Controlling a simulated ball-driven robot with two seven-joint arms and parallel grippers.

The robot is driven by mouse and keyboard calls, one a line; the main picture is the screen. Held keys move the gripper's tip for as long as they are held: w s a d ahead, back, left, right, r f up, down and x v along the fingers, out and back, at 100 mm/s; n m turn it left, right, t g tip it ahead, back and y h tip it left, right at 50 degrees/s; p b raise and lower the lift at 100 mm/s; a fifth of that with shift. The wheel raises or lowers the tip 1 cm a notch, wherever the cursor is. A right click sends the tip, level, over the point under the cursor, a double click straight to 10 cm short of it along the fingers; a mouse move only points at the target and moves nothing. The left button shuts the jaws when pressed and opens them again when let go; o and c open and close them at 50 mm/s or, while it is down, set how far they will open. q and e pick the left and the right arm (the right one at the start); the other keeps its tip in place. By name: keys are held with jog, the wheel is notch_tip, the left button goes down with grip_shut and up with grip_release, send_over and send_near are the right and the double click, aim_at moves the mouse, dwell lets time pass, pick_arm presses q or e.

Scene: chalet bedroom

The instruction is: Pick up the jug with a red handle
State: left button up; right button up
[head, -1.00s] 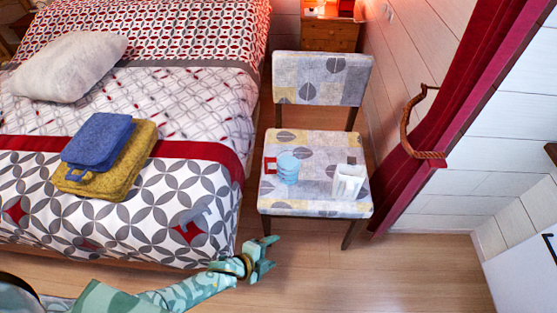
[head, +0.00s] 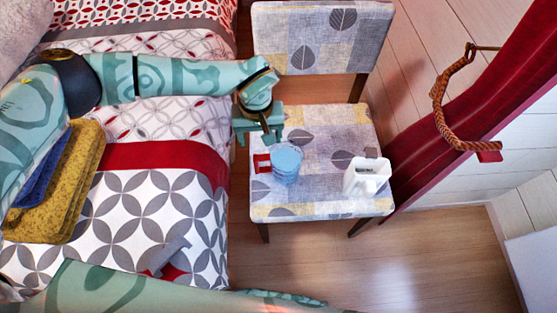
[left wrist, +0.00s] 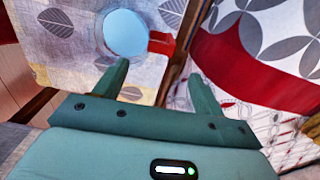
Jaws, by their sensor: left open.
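The jug (head: 286,165) is light blue and round, with a red handle (head: 262,163) on its left side. It stands upright on the chair seat. My left gripper (head: 257,136) is open and empty at the left edge of the seat, just behind and left of the jug, apart from it. In the left wrist view, the jug (left wrist: 124,33) and its red handle (left wrist: 160,43) lie beyond the open fingers of the left gripper (left wrist: 158,72). My right gripper is not in view.
The patterned chair (head: 325,205) also bears a white open container (head: 367,178) right of the jug. The bed (head: 130,215) with folded towels (head: 62,195) is on the left. A red curtain (head: 440,110) with a rope tieback hangs at right. Wooden floor lies in front.

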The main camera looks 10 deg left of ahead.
aim_at(262, 156)
pick_arm(q)
notch_tip(262, 156, down, 6)
jog(key=shift+f+b, duration=0.2)
jog(key=shift+b, duration=0.75)
notch_tip(262, 156, down, 5)
jog(key=b, duration=0.2)
jog(key=shift+s+r+b, duration=0.1)
jog(key=shift+b, duration=0.25)
jog(key=shift+f, duration=0.25)
jog(key=shift+r, duration=0.15)
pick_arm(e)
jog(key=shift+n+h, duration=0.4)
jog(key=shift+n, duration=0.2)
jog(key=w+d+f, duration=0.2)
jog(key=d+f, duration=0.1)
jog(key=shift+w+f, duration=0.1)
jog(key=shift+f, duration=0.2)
pick_arm(q)
grip_shut()
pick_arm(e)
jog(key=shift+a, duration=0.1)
